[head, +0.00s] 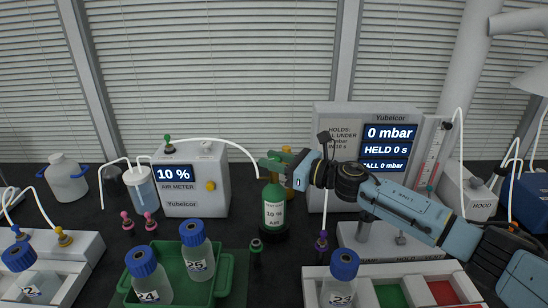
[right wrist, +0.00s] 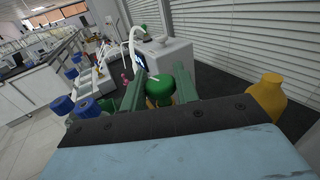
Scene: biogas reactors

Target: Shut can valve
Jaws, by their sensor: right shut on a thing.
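The green gas can (head: 275,208), labelled "10 % AIR", stands upright on the dark bench near the middle of the head view. My right gripper (head: 273,166) comes in from the right at the height of the can's top. In the right wrist view, its two green fingers are shut on the can's round green valve (right wrist: 160,90), one finger on each side. In the head view the gripper mostly hides the valve. A white hose runs from the can's top toward the air meter (head: 182,198), which reads 10 %. My left gripper is not in view.
A yellow can (right wrist: 267,95) stands close behind the green one. The pressure box (head: 340,120) behind shows 0 mbar and HELD 0 s. A green tray (head: 228,262) with bottles 24 and 25 is in front left. Bottle 23 (head: 340,282) stands front right.

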